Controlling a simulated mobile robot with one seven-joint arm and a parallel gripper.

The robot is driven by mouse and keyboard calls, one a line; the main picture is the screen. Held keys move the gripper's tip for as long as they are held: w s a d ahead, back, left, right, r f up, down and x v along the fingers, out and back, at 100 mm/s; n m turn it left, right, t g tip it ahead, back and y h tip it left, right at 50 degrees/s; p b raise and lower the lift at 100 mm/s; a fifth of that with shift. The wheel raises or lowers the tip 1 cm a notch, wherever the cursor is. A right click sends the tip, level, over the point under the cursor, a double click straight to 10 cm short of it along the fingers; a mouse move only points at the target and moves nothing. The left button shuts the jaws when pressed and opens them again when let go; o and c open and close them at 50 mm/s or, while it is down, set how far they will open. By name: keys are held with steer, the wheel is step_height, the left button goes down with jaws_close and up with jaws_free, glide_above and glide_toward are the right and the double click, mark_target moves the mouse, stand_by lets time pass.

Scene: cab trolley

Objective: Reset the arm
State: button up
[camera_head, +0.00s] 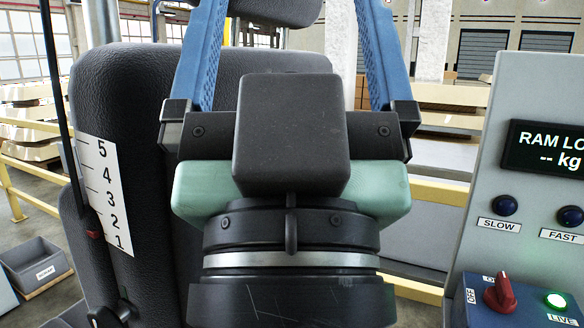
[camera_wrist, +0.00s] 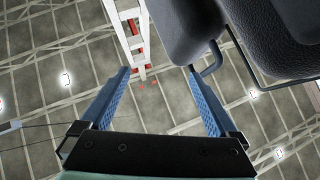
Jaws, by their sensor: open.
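My gripper (camera_head: 289,12) is at the centre of the head view, very close to the camera, pointing up. Its two blue fingers stand wide apart with nothing between them. Their tips run out of the top of that view. In the wrist view my gripper (camera_wrist: 158,72) is also open and empty, facing the ceiling. My arm hides much of the middle of the head view.
A black seat (camera_head: 150,85) stands behind my gripper; its headrest (camera_wrist: 265,35) shows in the wrist view. A numbered scale (camera_head: 105,195) is at left. A control panel (camera_head: 515,85) with knob and buttons stands close at right. A grey bin (camera_head: 35,265) is lower left.

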step_height(320, 180, up, 14)
steer(key=p, duration=1.1)
steer(key=shift+f+p, duration=0.25)
steer(key=shift+p, duration=0.05)
